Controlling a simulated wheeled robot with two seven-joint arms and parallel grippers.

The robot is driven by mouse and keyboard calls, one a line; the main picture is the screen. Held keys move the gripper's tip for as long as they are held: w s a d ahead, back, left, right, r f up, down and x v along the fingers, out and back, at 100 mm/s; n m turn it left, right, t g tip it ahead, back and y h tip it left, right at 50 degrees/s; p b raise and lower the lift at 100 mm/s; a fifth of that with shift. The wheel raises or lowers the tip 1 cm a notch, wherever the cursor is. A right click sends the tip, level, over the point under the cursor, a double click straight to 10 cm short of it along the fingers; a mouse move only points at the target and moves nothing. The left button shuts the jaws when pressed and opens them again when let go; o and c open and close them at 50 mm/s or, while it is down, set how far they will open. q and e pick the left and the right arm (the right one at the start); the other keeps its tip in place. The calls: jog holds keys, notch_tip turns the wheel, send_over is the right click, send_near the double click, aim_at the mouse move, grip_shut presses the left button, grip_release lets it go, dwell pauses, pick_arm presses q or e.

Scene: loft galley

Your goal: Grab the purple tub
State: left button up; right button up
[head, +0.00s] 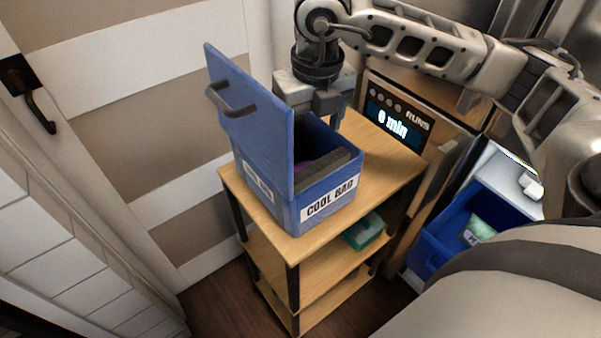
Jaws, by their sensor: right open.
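A blue box labelled COOL BAG (331,205) stands on a wooden shelf unit, its lid (252,120) swung up on the left. A small patch of purple, perhaps the purple tub (303,166), shows inside the box beside a dark grey item (326,168). The lid and the grey item hide most of it. My right gripper (311,112) is open and points down over the back of the box's opening. The lid's edge partly covers its left finger. I see nothing between the fingers. My left gripper is out of view.
The wooden shelf unit (392,172) has a teal container (363,231) on a lower shelf. An oven with a display (393,124) stands behind it. A blue bin (436,243) with a pale green packet (477,231) is at right. A panelled door with a dark handle (38,110) is at left.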

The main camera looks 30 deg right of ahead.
aim_at(307, 171)
jog(key=f, duration=0.4)
jog(key=f+p, duration=0.1)
jog(key=f, duration=0.4)
jog(key=w+f+p, duration=0.1)
jog(key=f, duration=0.4)
jog(key=shift+d+f, duration=0.15)
jog(key=shift+f, duration=0.05)
jog(key=shift+c, duration=0.3)
jog(key=shift+r, duration=0.1)
jog(key=c, duration=1.1)
